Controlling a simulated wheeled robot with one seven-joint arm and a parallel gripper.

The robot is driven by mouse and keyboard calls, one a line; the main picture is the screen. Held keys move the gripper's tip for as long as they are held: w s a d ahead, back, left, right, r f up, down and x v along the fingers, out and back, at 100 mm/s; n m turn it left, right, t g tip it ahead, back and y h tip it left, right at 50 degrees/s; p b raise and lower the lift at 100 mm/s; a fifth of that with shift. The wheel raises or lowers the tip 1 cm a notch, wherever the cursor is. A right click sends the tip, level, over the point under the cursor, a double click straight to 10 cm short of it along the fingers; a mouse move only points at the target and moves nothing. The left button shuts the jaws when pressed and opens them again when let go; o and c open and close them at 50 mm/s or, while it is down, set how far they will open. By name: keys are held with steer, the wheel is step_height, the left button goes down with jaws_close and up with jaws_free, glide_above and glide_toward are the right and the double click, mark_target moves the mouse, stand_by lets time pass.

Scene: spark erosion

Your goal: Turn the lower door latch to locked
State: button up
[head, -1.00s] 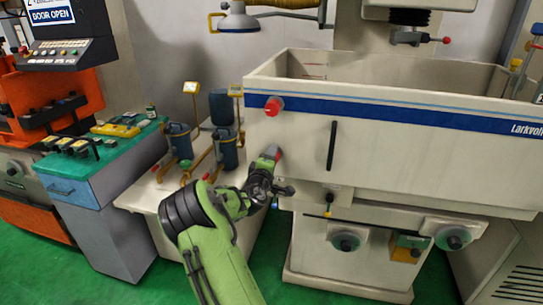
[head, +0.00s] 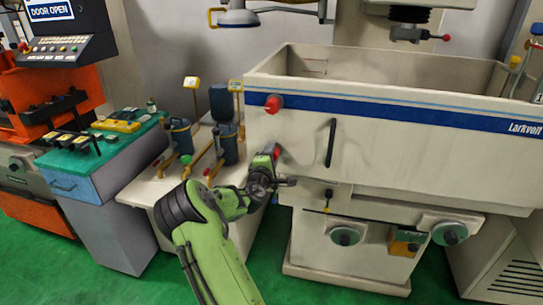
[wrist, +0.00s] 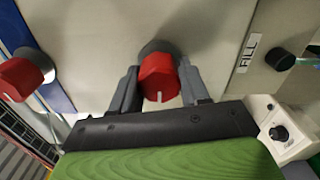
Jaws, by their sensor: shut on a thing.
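The lower door latch is a red knob (wrist: 158,76) on a round dark base on the pale tank front. It sits between the two dark fingers of my gripper (wrist: 160,84), which are shut on it. A short white mark on the knob points down in the wrist view. In the head view my gripper (head: 268,160) is at the tank's left front corner, below the upper latch, and mostly hides the lower one. The upper door latch (head: 273,104), also a red knob, is at the blue stripe; it also shows at left in the wrist view (wrist: 22,78).
A black vertical handle (head: 331,142) is on the tank front, right of my gripper. A dark knob (wrist: 279,59) beside a FILL label (wrist: 248,53) is near my right finger. Blue pump canisters (head: 227,140) stand on the cabinet at left.

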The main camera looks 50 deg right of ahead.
steer(key=shift+w, duration=0.1)
steer(key=o, duration=1)
steer(key=shift+o, duration=0.2)
steer(key=shift+a, duration=0.15)
steer(key=b+v, duration=0.3)
steer(key=v, duration=1.2)
steer(key=shift+s+a+b, duration=0.2)
steer(key=shift+s+b, duration=0.05)
steer(key=shift+b, duration=0.15)
steer(key=shift+f, duration=0.1)
